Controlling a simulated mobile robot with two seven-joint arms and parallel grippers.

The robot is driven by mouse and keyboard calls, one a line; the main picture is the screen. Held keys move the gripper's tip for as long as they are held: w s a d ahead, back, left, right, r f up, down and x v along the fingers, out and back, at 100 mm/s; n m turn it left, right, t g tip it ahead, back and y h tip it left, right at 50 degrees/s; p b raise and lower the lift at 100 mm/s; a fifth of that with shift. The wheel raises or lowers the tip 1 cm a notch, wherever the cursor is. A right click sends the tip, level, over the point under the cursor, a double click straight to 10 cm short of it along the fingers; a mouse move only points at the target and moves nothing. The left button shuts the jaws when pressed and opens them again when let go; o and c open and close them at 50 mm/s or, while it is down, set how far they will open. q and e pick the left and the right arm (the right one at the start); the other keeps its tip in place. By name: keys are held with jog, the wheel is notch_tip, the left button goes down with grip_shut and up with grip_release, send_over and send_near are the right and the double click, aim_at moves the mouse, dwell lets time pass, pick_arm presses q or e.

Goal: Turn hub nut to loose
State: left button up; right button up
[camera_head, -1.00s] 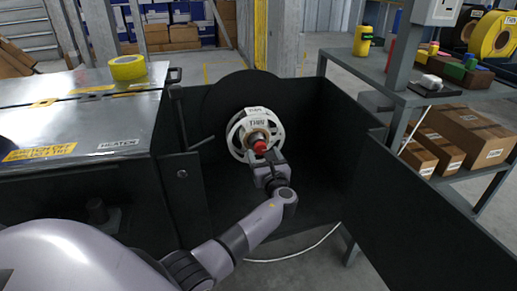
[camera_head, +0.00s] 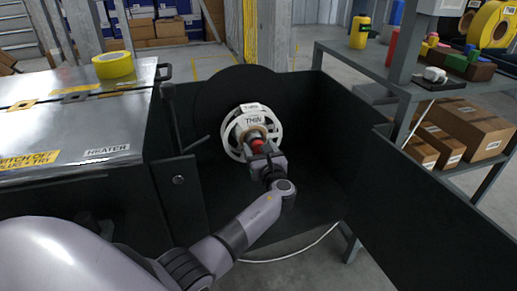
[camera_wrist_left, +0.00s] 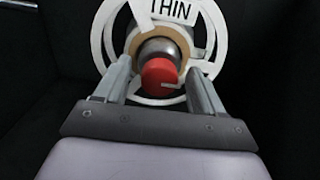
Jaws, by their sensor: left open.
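The red hub nut (camera_head: 258,146) sits at the centre of a white spoked reel (camera_head: 229,138) labelled THIN. In the left wrist view, the red nut (camera_wrist_left: 159,73) has a pale mark on its face, with a metal collar (camera_wrist_left: 158,48) behind it. My left gripper (camera_head: 263,150) is open in front of the reel. In the left wrist view its two fingers (camera_wrist_left: 157,80) stand on either side of the nut, with visible gaps beside it. The gripper partly hides the nut in the head view. My right gripper is not in view.
Dark panels (camera_head: 325,120) enclose the reel bay, and a panel (camera_head: 440,210) extends at right. A metal cabinet top (camera_head: 110,125) with yellow tape (camera_head: 113,65) is at left. A grey shelf (camera_head: 370,62) with boxes (camera_head: 465,128) stands at right.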

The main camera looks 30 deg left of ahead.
pick_arm(q)
jog(key=c, duration=1.1)
jog(key=shift+o, duration=0.2)
jog(key=shift+n, duration=0.3)
jog(key=n, duration=0.8)
jog(key=shift+s+a, duration=0.1)
jog(key=n, duration=0.4)
jog(key=shift+f+n, duration=0.1)
jog(key=shift+n, duration=2.5)
